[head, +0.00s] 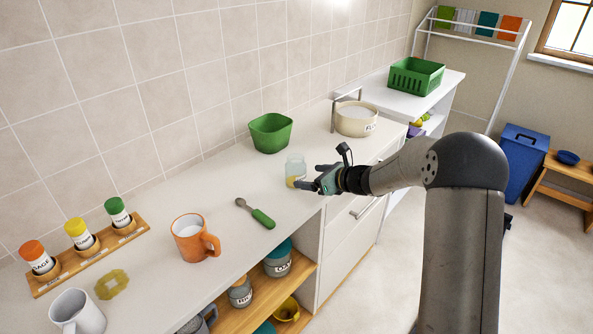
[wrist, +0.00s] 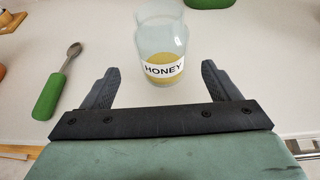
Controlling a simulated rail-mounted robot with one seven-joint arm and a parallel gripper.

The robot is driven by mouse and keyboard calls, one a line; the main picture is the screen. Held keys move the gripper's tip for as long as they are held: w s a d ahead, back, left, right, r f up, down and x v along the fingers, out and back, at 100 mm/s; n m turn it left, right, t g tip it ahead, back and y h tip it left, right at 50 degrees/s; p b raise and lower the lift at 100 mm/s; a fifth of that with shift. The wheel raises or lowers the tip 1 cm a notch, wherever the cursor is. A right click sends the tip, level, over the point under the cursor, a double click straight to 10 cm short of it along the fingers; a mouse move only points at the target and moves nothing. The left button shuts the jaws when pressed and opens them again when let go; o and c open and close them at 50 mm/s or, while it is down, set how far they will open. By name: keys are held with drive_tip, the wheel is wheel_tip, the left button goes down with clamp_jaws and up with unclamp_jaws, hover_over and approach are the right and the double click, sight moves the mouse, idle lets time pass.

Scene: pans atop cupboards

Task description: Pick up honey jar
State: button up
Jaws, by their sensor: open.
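The honey jar (wrist: 162,52) is clear glass with yellow honey low inside and a white label reading HONEY. It stands upright on the white counter; it also shows in the head view (head: 295,168), just beyond my gripper. My gripper (wrist: 160,82) is open and empty, with one finger to each side of the jar's lower part in the wrist view. In the head view my gripper (head: 306,178) is low over the counter, close to the jar.
A green-handled spoon (head: 256,214) lies to the left, with an orange mug (head: 190,240) beyond it. A green bowl (head: 271,133) stands behind the jar near the tiled wall. A cream pot (head: 356,120) is to the right. The counter right around the jar is clear.

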sight(302, 173)
drive_tip(key=p+x, duration=0.1)
drive_tip(key=x, duration=0.2)
drive_tip(key=p+x, duration=0.1)
drive_tip(key=x, duration=0.3)
drive_tip(key=shift+w+a+r, duration=0.1)
drive_tip(key=shift+w+r, duration=0.05)
drive_tip(key=shift+w, duration=0.15)
drive_tip(key=shift+c, duration=0.2)
drive_tip(key=c, duration=1.1)
drive_tip(key=shift+r, duration=0.1)
drive_tip(key=shift+c, duration=0.2)
